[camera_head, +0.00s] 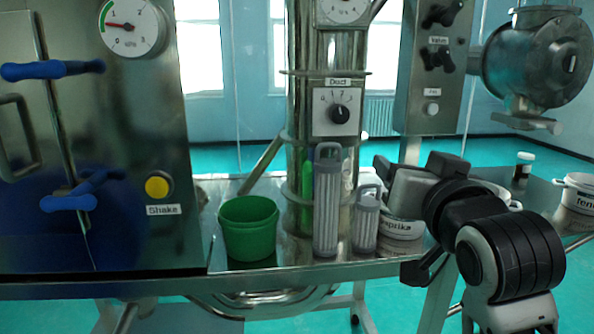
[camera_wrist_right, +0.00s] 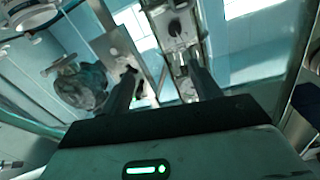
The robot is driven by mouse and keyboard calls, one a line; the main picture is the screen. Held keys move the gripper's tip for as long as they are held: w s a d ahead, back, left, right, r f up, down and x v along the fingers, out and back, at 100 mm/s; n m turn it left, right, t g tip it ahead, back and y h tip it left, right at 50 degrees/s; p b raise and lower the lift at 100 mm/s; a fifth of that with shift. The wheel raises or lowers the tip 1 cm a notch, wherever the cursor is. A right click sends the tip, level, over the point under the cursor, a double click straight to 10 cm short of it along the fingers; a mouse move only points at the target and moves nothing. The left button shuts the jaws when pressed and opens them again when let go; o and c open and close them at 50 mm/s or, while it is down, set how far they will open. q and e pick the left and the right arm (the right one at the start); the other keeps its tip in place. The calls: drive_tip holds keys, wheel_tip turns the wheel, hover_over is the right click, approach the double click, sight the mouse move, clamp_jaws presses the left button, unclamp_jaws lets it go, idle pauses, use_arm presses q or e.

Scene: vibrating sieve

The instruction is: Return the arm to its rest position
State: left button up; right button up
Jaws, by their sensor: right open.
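My right arm comes in from the lower right in the head view. Its gripper (camera_head: 388,178) is at the table's front edge, in front of the white paprika tub (camera_head: 402,229) and right of the two grey-lidded canisters. In the wrist view the right gripper (camera_wrist_right: 160,68) has its two fingers apart with nothing between them. It points at the panel with knobs and the metal vessel. My left gripper is out of view.
A green bucket (camera_head: 248,228), a tall canister (camera_head: 327,205) and a short canister (camera_head: 365,222) stand along the table's front edge (camera_head: 300,275). A sieve machine with a yellow Shake button (camera_head: 158,186) is at left. A white tub (camera_head: 579,194) and dark jar (camera_head: 523,166) are at right.

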drive_tip(key=d+n+h, duration=0.3)
drive_tip(key=d+h, duration=0.3)
drive_tip(key=d, duration=0.8)
wheel_tip(320, 180, down, 26)
drive_tip(key=s+a+n+g+y, duration=0.1)
drive_tip(key=a+n+g+y, duration=0.1)
drive_tip(key=n+g+y, duration=0.2)
drive_tip(key=s+f+n+g+y, duration=0.25)
drive_tip(key=s+f+g, duration=0.25)
drive_tip(key=s+f, duration=1.75)
drive_tip(key=w+a+m+t+y, duration=0.1)
drive_tip(key=w+a+m, duration=0.2)
drive_tip(key=a, duration=0.8)
drive_tip(key=m, duration=0.2)
drive_tip(key=shift+a+m, duration=0.35)
drive_tip(key=shift+a, duration=0.05)
drive_tip(key=shift+f+y, duration=0.1)
drive_tip(key=shift+y, duration=0.15)
